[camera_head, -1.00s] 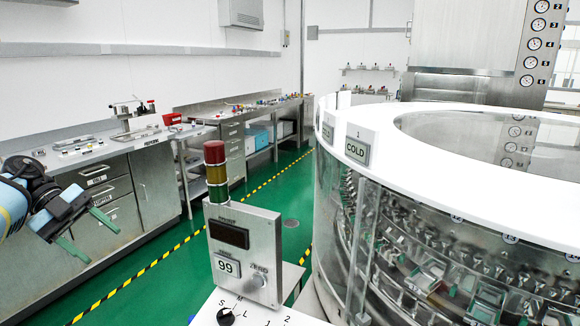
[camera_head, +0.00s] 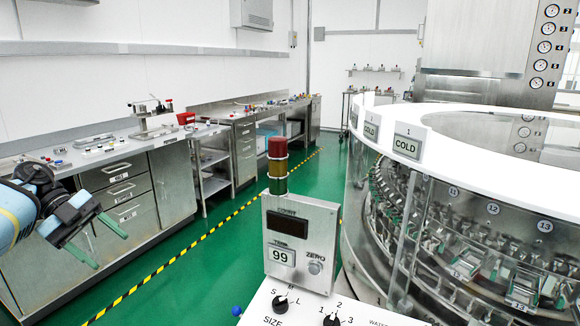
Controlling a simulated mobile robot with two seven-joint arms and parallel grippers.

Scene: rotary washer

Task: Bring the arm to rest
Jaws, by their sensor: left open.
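My left arm comes in from the left edge, with a blue link and a dark wrist. My left gripper (camera_head: 97,241) is open, with two green-tipped fingers apart and nothing between them. It hangs in the air in front of the steel drawer cabinets and touches nothing that I can see. My right gripper is not in view.
The rotary washer (camera_head: 460,215) with its white rim fills the right. A workbench (camera_head: 120,152) runs along the left. The green floor (camera_head: 230,250) between is clear.

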